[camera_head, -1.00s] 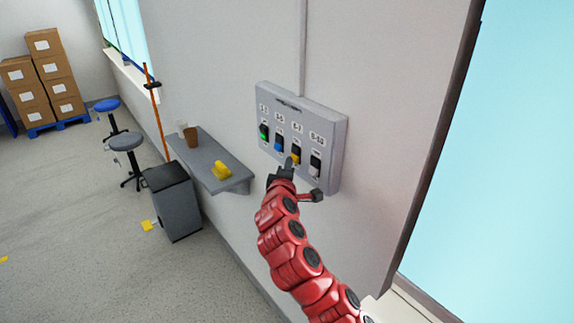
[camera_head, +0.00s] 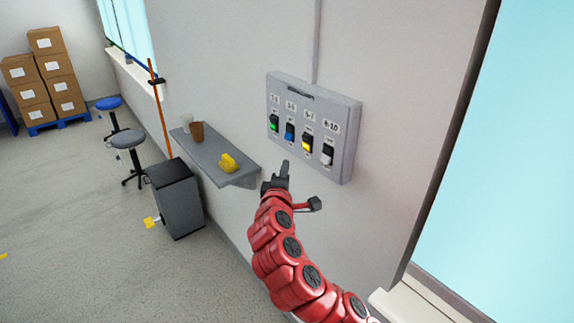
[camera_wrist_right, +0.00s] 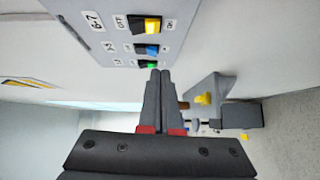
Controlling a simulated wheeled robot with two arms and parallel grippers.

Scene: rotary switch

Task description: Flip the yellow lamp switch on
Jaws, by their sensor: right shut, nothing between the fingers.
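The switch panel (camera_head: 348,150) is a grey box on the wall with green, blue, yellow and white switches in a row. The yellow switch (camera_head: 307,145) is third from the left, under the label 6-7. In the right wrist view the yellow switch (camera_wrist_right: 152,26) is black toward OFF and bright yellow toward ON. My right gripper (camera_head: 285,166) is shut and empty, below and left of the yellow switch, apart from it. In the right wrist view its closed fingers (camera_wrist_right: 160,75) show below the panel. My left gripper is out of view.
A grey wall shelf (camera_head: 210,163) left of the panel holds a yellow object (camera_head: 229,162), a brown cup (camera_head: 196,132) and a pale cup. A dark bin (camera_head: 174,198) stands below it. A window (camera_head: 510,190) is at the right.

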